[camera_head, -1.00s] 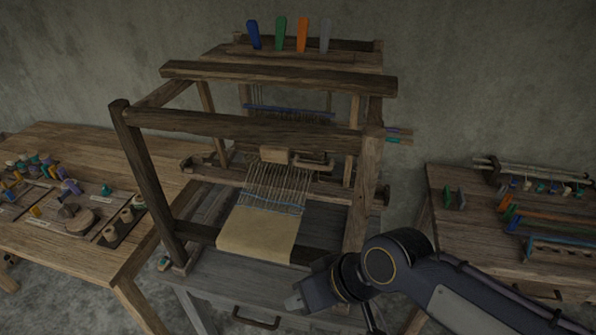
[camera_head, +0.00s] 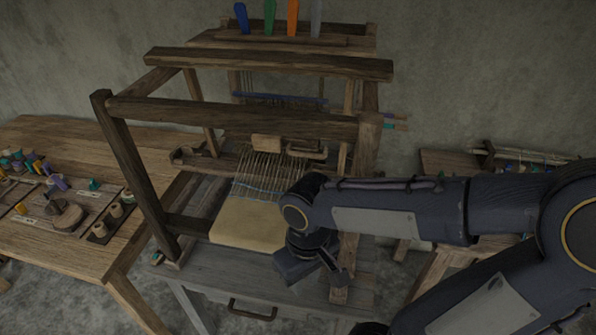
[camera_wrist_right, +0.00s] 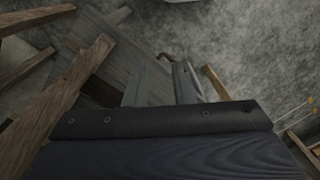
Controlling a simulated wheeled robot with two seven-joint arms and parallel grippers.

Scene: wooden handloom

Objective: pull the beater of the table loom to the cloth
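The table loom (camera_head: 235,118) is a dark wooden frame on a grey stand. A low wooden crossbar that looks like the beater (camera_head: 207,163) spans the loom behind the cloth, with a light block (camera_head: 267,142) at its middle. Pale warp threads (camera_head: 262,172) run from there to the cream cloth (camera_head: 240,222) at the front. My right gripper (camera_head: 318,280) is over the loom's front right, in front of the cloth and apart from the beater. In the right wrist view its two fingers (camera_wrist_right: 160,83) are spread with nothing between them. My left gripper is not in view.
The loom's right front post (camera_head: 367,160) stands close behind my right arm. A side table (camera_head: 130,215) with spools and tools is at left. Another table (camera_head: 440,165) at right is partly hidden by my arm. Colored pegs (camera_head: 268,17) stand on top.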

